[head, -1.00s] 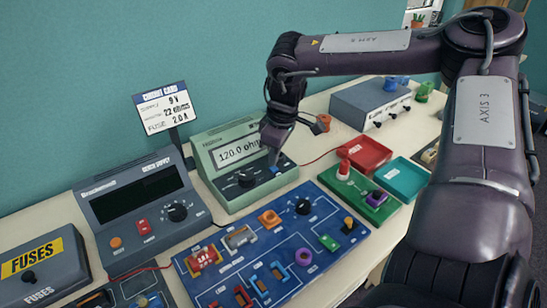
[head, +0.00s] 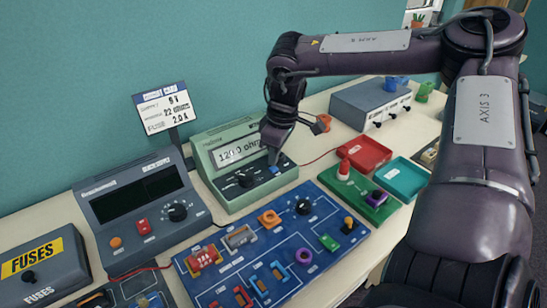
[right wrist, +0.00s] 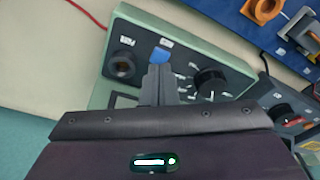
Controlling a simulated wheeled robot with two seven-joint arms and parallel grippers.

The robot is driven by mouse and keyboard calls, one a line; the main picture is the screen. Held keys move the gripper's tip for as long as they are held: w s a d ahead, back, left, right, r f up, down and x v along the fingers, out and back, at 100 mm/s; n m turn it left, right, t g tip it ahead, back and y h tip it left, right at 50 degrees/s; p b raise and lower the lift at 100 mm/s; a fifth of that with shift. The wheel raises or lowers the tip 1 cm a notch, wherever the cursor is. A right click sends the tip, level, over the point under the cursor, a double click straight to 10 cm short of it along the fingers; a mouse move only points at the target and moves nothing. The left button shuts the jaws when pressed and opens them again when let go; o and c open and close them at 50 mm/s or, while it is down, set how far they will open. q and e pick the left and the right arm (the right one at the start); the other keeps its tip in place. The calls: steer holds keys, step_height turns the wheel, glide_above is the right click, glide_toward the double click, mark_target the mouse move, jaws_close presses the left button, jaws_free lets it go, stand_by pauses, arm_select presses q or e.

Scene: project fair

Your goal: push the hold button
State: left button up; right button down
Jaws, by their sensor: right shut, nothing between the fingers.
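The green meter (head: 222,158) stands on the bench near the wall, with a lit display (head: 238,151) reading about 120 ohms. The hold button is a small blue key (head: 274,170) on its front panel; it also shows in the right wrist view (right wrist: 161,56), between a dark round socket and a black dial. My right gripper (head: 273,155) is shut and empty, pointing down at the button. In the right wrist view its fingertips (right wrist: 159,72) overlap the button's edge. I cannot tell whether they touch it. My left gripper is not in view.
A grey bench supply (head: 130,202) stands left of the meter. A blue circuit board (head: 325,235) lies in front. Red (head: 368,154) and teal (head: 402,180) trays and a green block with a red knob are to the right. A sign (head: 165,108) stands behind.

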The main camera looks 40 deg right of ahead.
mark_target(274, 168)
steer(key=shift+f+b, duration=0.7)
steer(key=shift+f, duration=0.1)
stand_by(1.0)
step_height(274, 168, up, 10)
steer(key=p, duration=0.6)
stand_by(0.6)
stand_by(0.5)
